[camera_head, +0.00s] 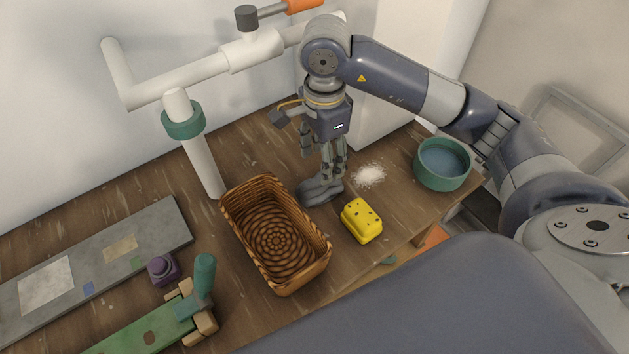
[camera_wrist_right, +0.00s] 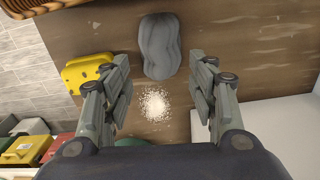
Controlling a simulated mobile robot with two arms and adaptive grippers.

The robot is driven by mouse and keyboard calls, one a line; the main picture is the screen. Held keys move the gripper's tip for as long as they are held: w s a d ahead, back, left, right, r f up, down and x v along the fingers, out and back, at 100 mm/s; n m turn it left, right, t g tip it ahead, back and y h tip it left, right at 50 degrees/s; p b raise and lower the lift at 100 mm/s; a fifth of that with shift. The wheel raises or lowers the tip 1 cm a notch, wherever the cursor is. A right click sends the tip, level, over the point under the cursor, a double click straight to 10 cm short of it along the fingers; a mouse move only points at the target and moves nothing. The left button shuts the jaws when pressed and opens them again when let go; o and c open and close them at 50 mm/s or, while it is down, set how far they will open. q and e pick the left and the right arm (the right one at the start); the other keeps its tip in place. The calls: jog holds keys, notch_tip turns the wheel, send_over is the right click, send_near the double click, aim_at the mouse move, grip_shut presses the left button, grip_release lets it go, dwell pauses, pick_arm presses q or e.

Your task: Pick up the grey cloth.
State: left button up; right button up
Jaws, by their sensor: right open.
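My left gripper is not in view.
A wicker basket (camera_head: 229,208) stands just left of the cloth. A yellow sponge (camera_head: 362,221), a white powder pile (camera_head: 369,174) and a teal bowl (camera_head: 425,173) are to its right. A white pipe (camera_head: 201,160) rises behind the basket. Bare table (camera_wrist_right: 250,65) lies beside the cloth.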

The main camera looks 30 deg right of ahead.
aim_at(319, 176)
jog(key=shift+w+f, duration=0.15)
jog(key=shift+f, duration=0.8)
jog(key=shift+w+a+f, duration=0.15)
jog(key=shift+f, duration=0.1)
jog(key=shift+f+p, duration=0.3)
jog(key=shift+p, duration=0.15)
jog(key=f, duration=0.1)
jog(key=f+p, duration=0.1)
jog(key=f, duration=0.1)
jog(key=shift+s+f+p, duration=0.1)
jog(key=shift+s+p, duration=0.2)
jog(key=shift+s, duration=0.05)
jog(key=shift+f, duration=0.35)
jog(key=shift+w+f, duration=0.15)
jog(key=shift+f, duration=0.05)
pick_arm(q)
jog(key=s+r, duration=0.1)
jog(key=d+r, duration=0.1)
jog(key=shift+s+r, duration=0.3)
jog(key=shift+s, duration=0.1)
pick_arm(e)
jog(key=c, duration=1.2)
